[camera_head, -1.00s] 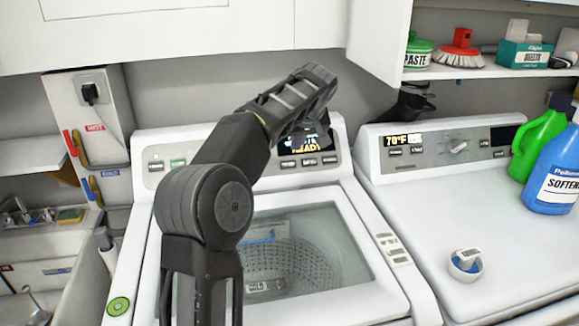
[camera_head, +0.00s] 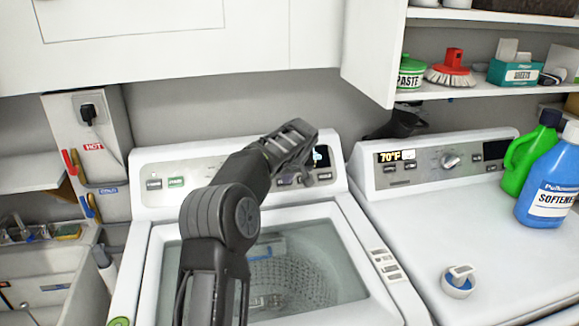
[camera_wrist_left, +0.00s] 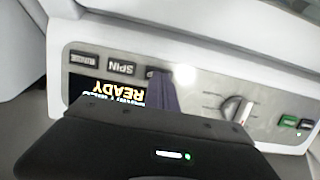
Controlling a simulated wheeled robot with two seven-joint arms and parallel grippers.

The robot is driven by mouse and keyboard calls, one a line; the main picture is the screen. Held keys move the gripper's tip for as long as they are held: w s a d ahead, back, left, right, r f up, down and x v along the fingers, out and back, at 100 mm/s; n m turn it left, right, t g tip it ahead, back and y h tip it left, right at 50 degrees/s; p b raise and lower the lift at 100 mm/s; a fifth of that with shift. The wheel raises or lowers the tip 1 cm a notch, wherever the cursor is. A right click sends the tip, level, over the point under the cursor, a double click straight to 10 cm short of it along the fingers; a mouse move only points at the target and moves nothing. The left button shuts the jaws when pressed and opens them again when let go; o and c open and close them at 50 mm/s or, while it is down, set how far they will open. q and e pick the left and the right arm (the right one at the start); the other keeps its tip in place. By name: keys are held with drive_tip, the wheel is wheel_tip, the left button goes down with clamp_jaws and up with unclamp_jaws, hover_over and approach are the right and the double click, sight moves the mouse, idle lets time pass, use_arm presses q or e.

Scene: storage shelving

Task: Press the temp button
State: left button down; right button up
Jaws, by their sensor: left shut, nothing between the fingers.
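The washer's control panel (camera_head: 205,181) stands behind the open-looking tub with its see-through lid. My left gripper (camera_head: 306,172) is in front of this panel, over the display and button row; its fingers are shut and empty. In the left wrist view the panel is upside down. The temp button (camera_wrist_left: 152,73) is there beside the spin button (camera_wrist_left: 121,68), partly covered by the fingers (camera_wrist_left: 165,88), with only part of its label showing. The fingertips overlap its edge; I cannot tell whether they touch it. My right gripper is out of view.
The rinse button (camera_wrist_left: 84,58) and the lit display (camera_wrist_left: 120,88) lie close to the fingers. A dial (camera_wrist_left: 238,108) is on the same panel. A dryer (camera_head: 400,225) stands at right, with a blue softener bottle (camera_head: 548,180) on it. Cabinets (camera_head: 190,35) hang above.

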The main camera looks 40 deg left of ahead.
use_arm(q)
drive_tip(key=shift+p+x, duration=0.3)
drive_tip(key=shift+x, duration=0.8)
drive_tip(key=shift+w+a+r, duration=0.1)
drive_tip(key=shift+w+a, duration=0.05)
drive_tip(key=shift+a, duration=0.05)
